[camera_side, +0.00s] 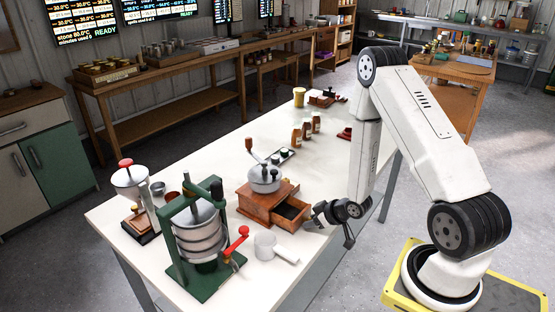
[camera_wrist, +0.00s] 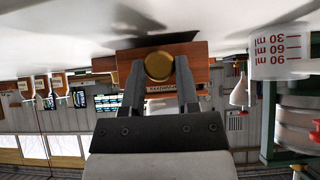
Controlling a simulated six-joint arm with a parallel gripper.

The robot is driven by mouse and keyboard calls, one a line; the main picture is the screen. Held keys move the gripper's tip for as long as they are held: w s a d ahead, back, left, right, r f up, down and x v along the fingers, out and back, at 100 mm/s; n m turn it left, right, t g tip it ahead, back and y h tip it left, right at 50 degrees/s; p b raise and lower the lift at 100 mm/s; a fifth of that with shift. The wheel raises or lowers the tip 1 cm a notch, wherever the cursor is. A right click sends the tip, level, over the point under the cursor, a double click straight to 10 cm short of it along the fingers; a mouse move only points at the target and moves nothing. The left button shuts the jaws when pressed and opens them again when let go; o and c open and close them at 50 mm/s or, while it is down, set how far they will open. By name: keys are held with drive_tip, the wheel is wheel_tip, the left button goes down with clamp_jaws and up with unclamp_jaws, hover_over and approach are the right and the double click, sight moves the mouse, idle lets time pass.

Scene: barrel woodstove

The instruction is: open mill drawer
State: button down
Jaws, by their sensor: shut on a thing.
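The mill (camera_side: 258,206) is a wooden box with a metal bowl and a crank on top, standing on the white table. Its drawer (camera_side: 291,224) is pulled partway out to the right, and the dark inside shows. My gripper (camera_side: 313,213) is at the drawer's front, at about the drawer's height. In the wrist view, which looks upside down, the round brass knob (camera_wrist: 159,66) sits between my two fingertips, in front of the wooden drawer front (camera_wrist: 195,52). My gripper is shut on this knob. In the side view the knob is hidden by my fingers.
A green press (camera_side: 198,245) with a red-handled lever stands left of the mill. Several brown jars (camera_side: 307,130) stand farther back. The table's right edge runs beneath my arm.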

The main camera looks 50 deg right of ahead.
drive_tip(key=shift+c, duration=1.6)
unclamp_jaws()
drive_tip(key=shift+r, duration=0.1)
drive_tip(key=v, duration=0.7)
drive_tip(key=shift+s+r, duration=0.25)
drive_tip(key=shift+s, duration=0.05)
drive_tip(key=shift+w, duration=0.1)
drive_tip(key=a+r+g, duration=0.6)
drive_tip(key=a+r, duration=0.7)
drive_tip(key=a, duration=0.2)
drive_tip(key=shift+s+a, duration=0.3)
drive_tip(key=shift+s, duration=0.15)
